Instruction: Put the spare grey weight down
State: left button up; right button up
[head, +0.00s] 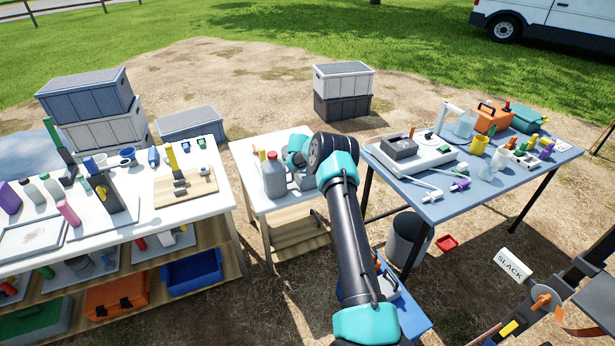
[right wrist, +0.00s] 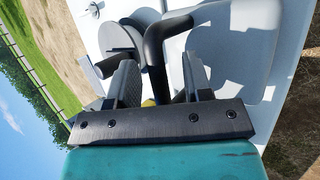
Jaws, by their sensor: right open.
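My right arm reaches over the white middle table (head: 248,148) in the head view; its gripper is mostly hidden there behind the arm. In the right wrist view my right gripper (right wrist: 158,84) is open. A dark bent bar (right wrist: 154,50) shows between and beyond its fingers, beside a large pale grey body (right wrist: 238,45). I cannot tell whether the bar touches a finger. Small grey pieces (head: 180,187) lie on the wooden board (head: 200,191); I cannot tell which thing is the spare weight. My left gripper is not in view.
A grey jug (head: 273,180) with a red cap stands on the middle table, left of my wrist. The left table (head: 140,213) holds bottles and tools. The blue right table (head: 480,190) is crowded. A dark bin (head: 408,238) stands between the middle and right tables.

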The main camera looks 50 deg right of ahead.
grip_shut()
dwell(0.4)
dwell(0.9)
jog(key=shift+r, duration=0.15)
